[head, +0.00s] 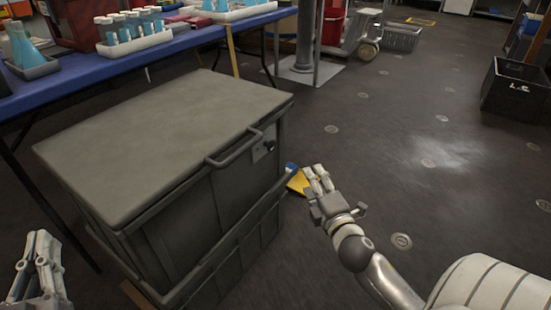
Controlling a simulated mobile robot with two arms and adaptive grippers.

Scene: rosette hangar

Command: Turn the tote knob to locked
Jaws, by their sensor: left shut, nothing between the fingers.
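A grey tote (160,135) with a flat lid stands at the left and centre. A small dark knob (269,146) sits on a plate on its right-hand side face, beside a bar handle (235,148). The knob's setting is too small to read. My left gripper (42,248) is at the bottom left corner, shut and empty, apart from the tote. My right gripper (318,176) is right of the tote, a little lower in the picture than the knob and apart from it. Its fingers look close together, but whether they are shut is unclear.
A yellow and blue item (298,181) shows between the tote and my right gripper. A blue table (185,45) with racks of blue-filled vessels (130,27) stands behind the tote. A black bin (515,90) is far right. The floor (430,130) on the right is mostly clear.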

